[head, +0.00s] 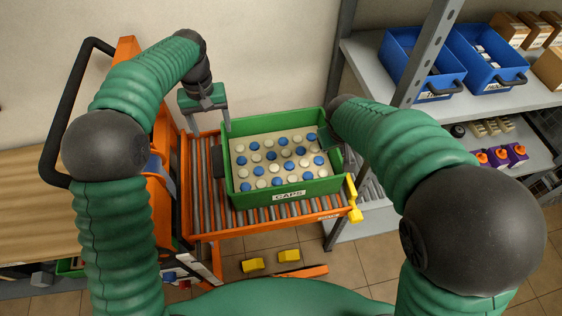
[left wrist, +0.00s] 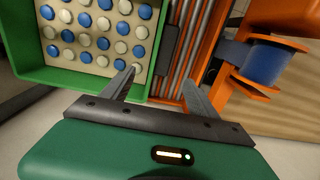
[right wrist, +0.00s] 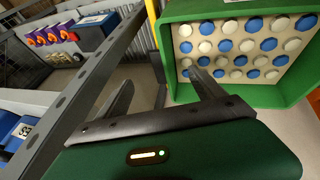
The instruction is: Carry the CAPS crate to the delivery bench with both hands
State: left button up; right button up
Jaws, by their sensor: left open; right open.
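The green CAPS crate (head: 238,198) sits on the orange roller cart (head: 190,236) and holds rows of blue and white caps. Its label faces me. My left gripper (head: 207,125) is open and above the crate's far left corner. In the left wrist view the crate wall (left wrist: 60,82) passes near one finger of the left gripper (left wrist: 158,85); I cannot tell if they touch. My right gripper is mostly hidden behind my right arm in the head view. In the right wrist view it (right wrist: 163,88) is open beside the crate (right wrist: 180,94), with one finger over the crate's edge.
A metal shelf (head: 360,50) at the right holds blue bins (head: 408,62) and smaller goods. Its upright (head: 425,55) stands close to my right arm. A wooden-topped bench (head: 40,205) is at the left. Yellow blocks (head: 252,265) show below the cart.

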aim_at(219, 155)
pick_arm(q)
jog(key=f, duration=1.5)
jog(key=shift+s+a+f, duration=0.1)
jog(key=shift+s+f, duration=0.1)
jog(key=shift+f, duration=0.15)
pick_arm(e)
jog(key=x, duration=1.5)
jog(key=shift+f, duration=0.35)
pick_arm(q)
jog(key=shift+f, duration=0.2)
pick_arm(e)
jog(key=shift+f, duration=0.15)
pick_arm(q)
jog(key=shift+a, duration=0.1)
pick_arm(e)
jog(key=shift+a, duration=0.1)
pick_arm(q)
jog(key=c, duration=1.4)
pick_arm(e)
jog(key=c, duration=1.5)
pick_arm(q)
grip_shut()
pick_arm(e)
grip_shut()
